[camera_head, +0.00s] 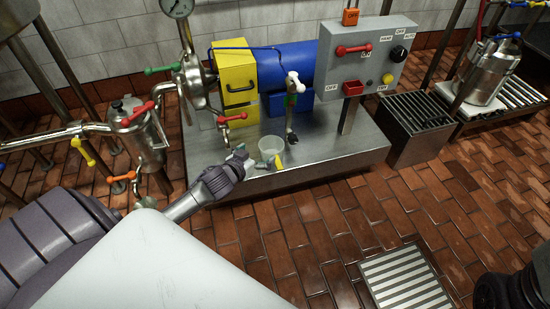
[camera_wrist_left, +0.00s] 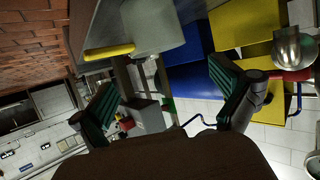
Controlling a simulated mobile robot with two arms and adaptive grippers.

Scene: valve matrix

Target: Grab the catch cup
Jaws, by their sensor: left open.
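The catch cup appears to be the small translucent cup (camera_head: 271,149) standing upright on the steel base near its front left edge. My left gripper (camera_head: 258,161) is at that edge, just in front of the cup in the head view. Its two fingers are apart, and I cannot tell whether either touches the cup. In the left wrist view my left gripper (camera_wrist_left: 165,98) shows dark green pads spread wide with nothing held between them. My right gripper is not recognisable in either view.
The steel base (camera_head: 340,150) carries a yellow box (camera_head: 236,75), a blue motor (camera_head: 287,66) and a grey control panel (camera_head: 370,58). A red-handled valve (camera_head: 232,118) and a white-topped upright fitting (camera_head: 293,85) stand close to the cup. Tiled floor (camera_head: 330,225) is open in front.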

